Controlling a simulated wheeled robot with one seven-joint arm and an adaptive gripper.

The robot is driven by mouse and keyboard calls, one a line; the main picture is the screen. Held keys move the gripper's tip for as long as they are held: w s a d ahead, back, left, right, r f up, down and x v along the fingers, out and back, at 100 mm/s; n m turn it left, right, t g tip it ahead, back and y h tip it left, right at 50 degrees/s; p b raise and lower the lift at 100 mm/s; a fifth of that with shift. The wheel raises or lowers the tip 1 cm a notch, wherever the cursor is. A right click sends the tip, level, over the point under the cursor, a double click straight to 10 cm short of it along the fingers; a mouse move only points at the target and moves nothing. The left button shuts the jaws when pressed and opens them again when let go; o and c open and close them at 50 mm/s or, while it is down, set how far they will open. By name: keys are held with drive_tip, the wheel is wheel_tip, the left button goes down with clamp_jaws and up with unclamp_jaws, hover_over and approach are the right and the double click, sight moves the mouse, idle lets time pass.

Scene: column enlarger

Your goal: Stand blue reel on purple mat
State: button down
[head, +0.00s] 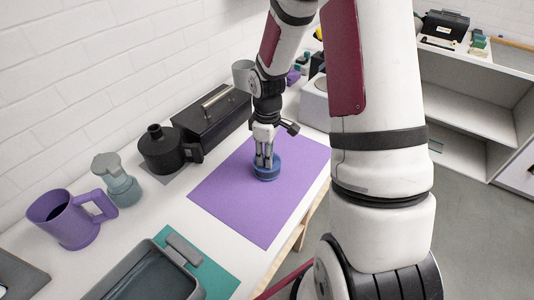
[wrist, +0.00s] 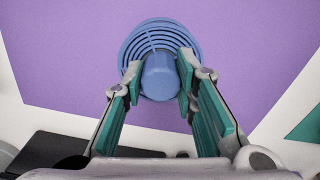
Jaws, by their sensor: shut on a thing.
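The blue reel (head: 266,172) is at the middle of the purple mat (head: 237,204), upright as far as I can tell, with its round base down. My gripper (head: 264,160) points down over it in the head view. In the wrist view my gripper (wrist: 160,82) is shut on the reel's central knob, one green-padded finger on each side. The reel's ribbed round flange (wrist: 160,31) shows beyond the fingers, over the purple mat (wrist: 250,50). I cannot tell whether the reel's underside touches the mat.
A dark lidded box (head: 211,112) and a black bottle-like tank (head: 163,150) stand behind the mat to the left. A purple mug (head: 68,222), a grey-teal jar (head: 121,185) and a grey tray (head: 150,275) are farther left and in front. The mat around the reel is clear.

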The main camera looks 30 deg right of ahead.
drive_tip(key=shift+f, duration=0.35)
idle(0.4)
drive_tip(key=c, duration=1.2)
unclamp_jaws()
drive_tip(key=shift+r, duration=0.1)
drive_tip(key=shift+r+p, duration=1.75)
drive_tip(key=shift+r, duration=2.2)
wheel_tip(320, 180, up, 12)
